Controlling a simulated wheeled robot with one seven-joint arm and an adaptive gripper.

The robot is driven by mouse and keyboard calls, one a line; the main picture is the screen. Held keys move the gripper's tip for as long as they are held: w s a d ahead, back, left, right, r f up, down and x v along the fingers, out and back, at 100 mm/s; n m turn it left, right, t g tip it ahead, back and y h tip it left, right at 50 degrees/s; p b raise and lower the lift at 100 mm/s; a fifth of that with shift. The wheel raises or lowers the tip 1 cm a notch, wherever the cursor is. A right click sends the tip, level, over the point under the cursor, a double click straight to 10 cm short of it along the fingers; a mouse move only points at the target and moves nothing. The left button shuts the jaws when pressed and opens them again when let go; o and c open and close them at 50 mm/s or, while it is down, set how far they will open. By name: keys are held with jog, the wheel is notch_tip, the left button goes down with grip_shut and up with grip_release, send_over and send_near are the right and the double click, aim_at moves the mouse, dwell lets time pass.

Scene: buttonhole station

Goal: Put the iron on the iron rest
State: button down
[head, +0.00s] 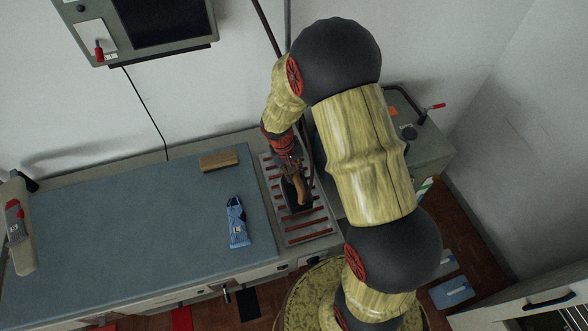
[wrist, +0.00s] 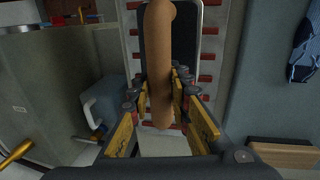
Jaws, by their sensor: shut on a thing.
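The iron (head: 290,196) has a dark body and a brown wooden handle. It is over the iron rest (head: 309,228), a grey metal plate with red slats at the right end of the bench. My gripper (head: 291,164) is shut on the handle from above. In the wrist view the handle (wrist: 160,50) runs upright between the fingers of my gripper (wrist: 163,88). The dark body shows behind it, with the red-slatted rest (wrist: 131,48) beyond. I cannot tell whether the iron's sole touches the slats.
A blue mat (head: 130,225) covers the bench left of the rest. It holds a wooden block (head: 218,161) and a blue tube (head: 237,222). A grey cabinet (head: 428,150) with a red-tipped lever stands to the right.

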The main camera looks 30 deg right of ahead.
jog(key=shift+w+f, duration=0.15)
jog(key=c, duration=1.7)
grip_release()
jog(key=shift+o, duration=0.2)
notch_tip(320, 180, up, 12)
jog(key=a, duration=0.2)
notch_tip(320, 180, up, 14)
jog(key=t, duration=0.3)
send_over(288, 184)
jog(key=s+a, duration=0.3)
jog(key=s, duration=0.4)
jog(key=s+a+r+n+t+y, duration=0.1)
jog(key=s+a+r, duration=0.1)
jog(key=s+r, duration=0.2)
jog(key=s+a+r+n+t+y, duration=0.1)
jog(key=s+r, duration=0.3)
jog(key=s, duration=0.5)
jog(key=shift+a+r+t, duration=0.3)
jog(key=shift+a+t, duration=0.2)
jog(key=shift+a, duration=0.25)
